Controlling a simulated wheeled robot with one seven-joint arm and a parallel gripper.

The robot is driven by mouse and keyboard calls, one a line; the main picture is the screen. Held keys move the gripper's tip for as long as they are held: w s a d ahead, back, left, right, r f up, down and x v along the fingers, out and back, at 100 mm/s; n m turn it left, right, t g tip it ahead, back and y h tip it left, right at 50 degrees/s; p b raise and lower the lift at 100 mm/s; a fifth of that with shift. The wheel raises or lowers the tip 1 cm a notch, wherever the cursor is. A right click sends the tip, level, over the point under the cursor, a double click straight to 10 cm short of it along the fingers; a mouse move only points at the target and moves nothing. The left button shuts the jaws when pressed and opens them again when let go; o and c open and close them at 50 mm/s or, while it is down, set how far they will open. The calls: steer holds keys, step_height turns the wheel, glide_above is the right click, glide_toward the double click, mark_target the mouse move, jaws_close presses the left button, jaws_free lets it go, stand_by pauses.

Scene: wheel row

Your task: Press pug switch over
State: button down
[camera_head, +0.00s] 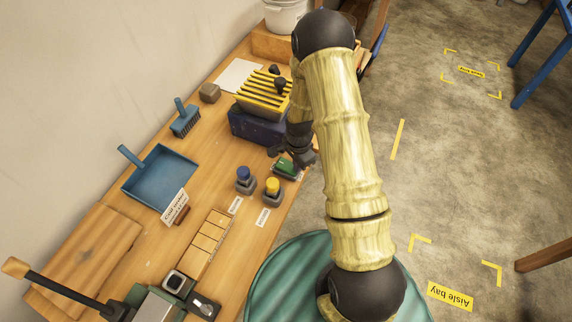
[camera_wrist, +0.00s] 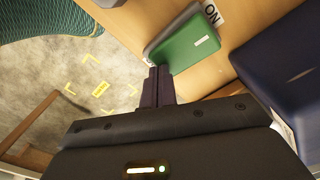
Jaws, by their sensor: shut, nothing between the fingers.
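The switch is a green rocker plate (camera_wrist: 196,45) with a small white mark, set in a grey frame on the wooden bench. A white "ON" label (camera_wrist: 212,13) lies beside one end. In the head view the green switch (camera_head: 284,166) is at the bench's right edge, partly covered by my gripper. My gripper is shut and empty.
A dark blue box (camera_head: 255,126) with a yellow-striped top stands close behind the switch. Blue (camera_head: 243,174) and yellow (camera_head: 272,185) knobs stand nearby on the bench. A blue dustpan (camera_head: 160,178) and brush (camera_head: 185,121) lie further left. Open floor lies right of the bench.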

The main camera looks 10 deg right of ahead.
steer(key=shift+r, duration=0.25)
stand_by(0.4)
steer(key=s+d, duration=0.3)
steer(key=d, duration=0.2)
steer(key=shift+s+r+p, duration=0.3)
steer(key=shift+p, duration=0.05)
stand_by(0.6)
step_height(320, 180, up, 8)
steer(key=p, duration=0.5)
steer(key=shift+p, duration=0.4)
stand_by(0.5)
